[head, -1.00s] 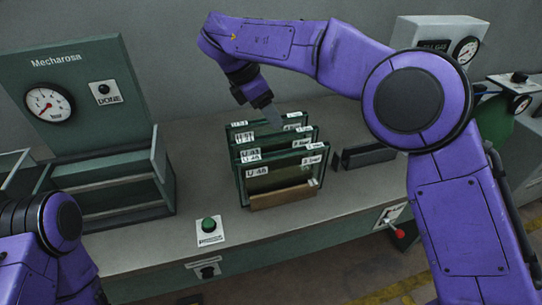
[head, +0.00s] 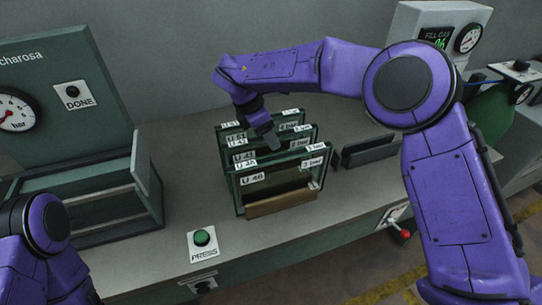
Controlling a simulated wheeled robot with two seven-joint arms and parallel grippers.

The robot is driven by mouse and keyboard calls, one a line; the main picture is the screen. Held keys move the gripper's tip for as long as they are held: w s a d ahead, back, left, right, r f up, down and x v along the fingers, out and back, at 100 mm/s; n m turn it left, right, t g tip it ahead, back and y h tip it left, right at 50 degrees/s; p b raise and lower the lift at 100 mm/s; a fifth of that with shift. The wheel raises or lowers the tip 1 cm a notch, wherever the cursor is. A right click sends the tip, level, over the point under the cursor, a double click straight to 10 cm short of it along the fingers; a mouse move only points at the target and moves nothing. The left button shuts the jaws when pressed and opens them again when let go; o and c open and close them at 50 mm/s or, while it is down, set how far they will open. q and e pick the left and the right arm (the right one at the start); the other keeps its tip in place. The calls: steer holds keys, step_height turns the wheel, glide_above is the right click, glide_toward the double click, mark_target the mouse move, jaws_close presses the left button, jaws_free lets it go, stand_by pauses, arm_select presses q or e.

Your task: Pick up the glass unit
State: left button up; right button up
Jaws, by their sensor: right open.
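Several glass units stand upright in a row in a wooden-fronted rack (head: 283,202) on the bench. The front glass unit (head: 290,178) carries labels that seem to read "U 46" and "3 bar". Others with similar labels stand behind it, such as the back glass unit (head: 232,138). My right gripper (head: 268,138) is open and points down over the rear units. Its fingertips are partly hidden, and I cannot tell whether they touch a pane. My left arm shows at the lower left, but its gripper is outside the view.
A green press station (head: 105,195) with a gauge (head: 14,112) and a "DONE" button (head: 72,91) stands left. A green "PRESS" button (head: 202,238) is in front. A dark slotted holder (head: 367,151) is right of the rack, with a gas-fill box (head: 437,30) behind.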

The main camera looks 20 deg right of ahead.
steer(key=shift+s+d+f, duration=0.15)
steer(key=shift+f, duration=0.05)
jaws_close()
steer(key=shift+r, duration=0.1)
stand_by(1.2)
